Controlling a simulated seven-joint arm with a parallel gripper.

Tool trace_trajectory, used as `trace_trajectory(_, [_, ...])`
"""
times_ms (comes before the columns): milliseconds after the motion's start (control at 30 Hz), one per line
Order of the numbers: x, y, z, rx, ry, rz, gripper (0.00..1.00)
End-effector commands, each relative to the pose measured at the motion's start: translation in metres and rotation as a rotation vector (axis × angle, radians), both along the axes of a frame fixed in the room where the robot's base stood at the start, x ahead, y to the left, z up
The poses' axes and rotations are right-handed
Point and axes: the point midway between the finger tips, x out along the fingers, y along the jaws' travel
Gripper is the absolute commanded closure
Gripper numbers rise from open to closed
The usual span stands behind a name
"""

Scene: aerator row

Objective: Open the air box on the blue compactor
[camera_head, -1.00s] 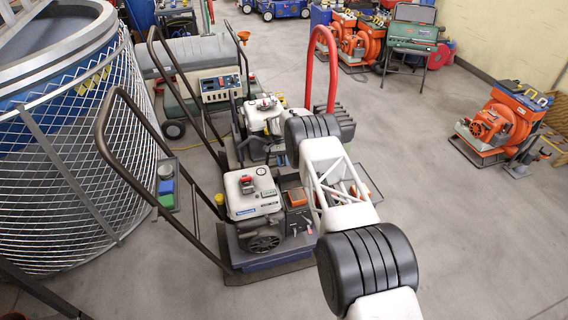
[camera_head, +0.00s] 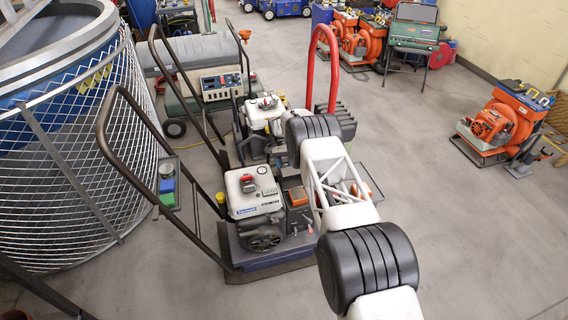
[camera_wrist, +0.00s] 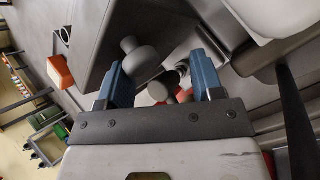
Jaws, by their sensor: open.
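The compactor with the dark blue base (camera_head: 262,258) stands in the middle of the head view, with a white engine (camera_head: 252,190) and a long dark handle on its left. A dark box (camera_head: 298,217) with an orange part on top sits at the engine's right. In the wrist view, a dark grey box (camera_wrist: 137,22) carries a rounded grey knob (camera_wrist: 143,60). My gripper (camera_wrist: 163,78) is open, its two blue fingers spread to either side of the knob, with no visible grip on it. In the head view my arm hides the gripper.
A second compactor (camera_head: 263,112) stands close behind, with a red hoop (camera_head: 333,60) beside it. A mesh-walled tank (camera_head: 70,180) is at the left. Orange machines (camera_head: 498,120) stand at the right.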

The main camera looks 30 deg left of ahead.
Motion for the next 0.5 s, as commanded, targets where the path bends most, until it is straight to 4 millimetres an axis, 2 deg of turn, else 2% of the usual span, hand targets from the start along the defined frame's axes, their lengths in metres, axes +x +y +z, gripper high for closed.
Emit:
trace_trajectory(33, [-0.004,-0.003,-0.009,-0.007,0.008,0.000,0.41])
trace_trajectory(367, [-0.002,0.001,-0.003,-0.003,0.003,0.001,0.41])
trace_trajectory(500, [0.002,0.005,0.006,-0.001,0.001,0.001,0.41])
